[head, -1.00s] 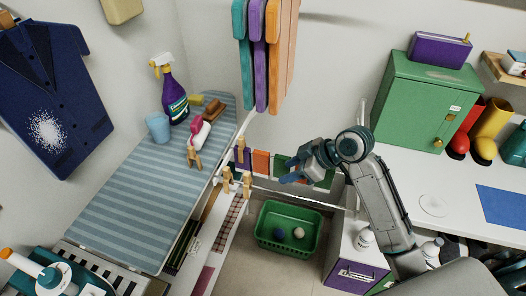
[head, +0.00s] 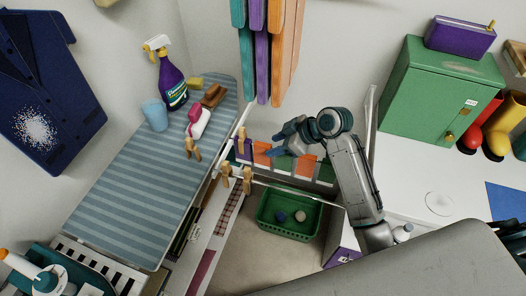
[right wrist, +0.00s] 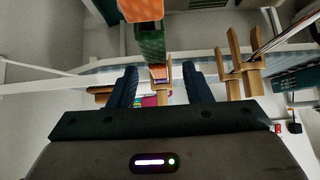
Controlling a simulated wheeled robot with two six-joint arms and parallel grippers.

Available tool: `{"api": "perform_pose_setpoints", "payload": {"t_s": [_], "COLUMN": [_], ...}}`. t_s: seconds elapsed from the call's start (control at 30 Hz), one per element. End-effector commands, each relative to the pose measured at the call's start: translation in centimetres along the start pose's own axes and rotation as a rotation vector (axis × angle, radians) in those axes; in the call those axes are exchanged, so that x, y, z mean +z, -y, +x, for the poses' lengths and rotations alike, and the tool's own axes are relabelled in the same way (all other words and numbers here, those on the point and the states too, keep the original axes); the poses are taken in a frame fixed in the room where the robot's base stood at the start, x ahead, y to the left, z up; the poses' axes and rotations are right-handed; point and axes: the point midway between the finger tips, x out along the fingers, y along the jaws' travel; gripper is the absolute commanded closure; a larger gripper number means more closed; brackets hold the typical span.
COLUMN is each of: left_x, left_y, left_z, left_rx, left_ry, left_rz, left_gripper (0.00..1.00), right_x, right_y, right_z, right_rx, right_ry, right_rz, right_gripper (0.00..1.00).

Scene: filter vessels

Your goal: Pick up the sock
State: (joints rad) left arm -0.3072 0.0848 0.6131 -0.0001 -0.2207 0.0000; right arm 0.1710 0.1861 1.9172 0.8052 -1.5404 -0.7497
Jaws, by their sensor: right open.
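No single item is clearly recognisable as the sock. A dark blue ball (head: 281,216) and a pale ball (head: 300,216) lie in a green basket (head: 264,232); either could be a rolled sock. My right gripper (head: 277,144) is open in front of the hanging cloths. In the right wrist view its fingers (right wrist: 160,84) are apart, with a wooden peg (right wrist: 159,73) and hanging green cloth (right wrist: 150,42) showing beyond the gap. My left gripper is not in view.
Wooden pegs (head: 226,172) stand on the rail left of my right gripper. The striped board (head: 130,190) holds a spray bottle (head: 171,82), a blue cup (head: 154,115) and brushes. Long cloths (head: 262,55) hang above. A green cabinet (head: 425,90) stands right.

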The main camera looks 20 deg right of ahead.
Motion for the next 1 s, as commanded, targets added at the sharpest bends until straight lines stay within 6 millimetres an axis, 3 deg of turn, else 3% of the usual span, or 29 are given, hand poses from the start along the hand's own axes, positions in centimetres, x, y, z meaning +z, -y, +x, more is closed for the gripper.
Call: {"api": "perform_pose_setpoints", "payload": {"t_s": [0.1, 0.3, 0.53, 0.57, 0.7, 0.8, 1.0], "left_x": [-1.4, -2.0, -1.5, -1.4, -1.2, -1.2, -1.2], "left_y": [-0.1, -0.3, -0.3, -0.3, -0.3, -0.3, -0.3], "left_z": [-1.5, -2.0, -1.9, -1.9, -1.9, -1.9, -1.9], "left_rx": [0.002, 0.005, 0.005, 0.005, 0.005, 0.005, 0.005], "left_ry": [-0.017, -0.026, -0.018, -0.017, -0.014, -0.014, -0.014], "left_rz": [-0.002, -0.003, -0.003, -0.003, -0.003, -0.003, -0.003], "left_gripper": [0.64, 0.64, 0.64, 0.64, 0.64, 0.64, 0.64], "right_x": [0.0, 0.2, 0.3, 0.3, 0.3, 0.3, 0.3], "right_y": [-0.3, -0.4, -0.4, -0.4, -0.4, -0.4, -0.4], "right_z": [1.5, 3.9, 4.1, 4.1, 4.1, 4.1, 4.1], "right_rx": [-0.004, -0.002, 0.000, 0.000, 0.000, 0.000, 0.000], "right_ry": [0.000, -0.002, -0.001, -0.001, -0.001, -0.001, -0.001], "right_rz": [0.005, 0.002, 0.000, 0.000, 0.000, 0.000, 0.000], "right_gripper": [0.55, 0.55, 0.55, 0.57, 0.85, 1.00, 1.00]}}
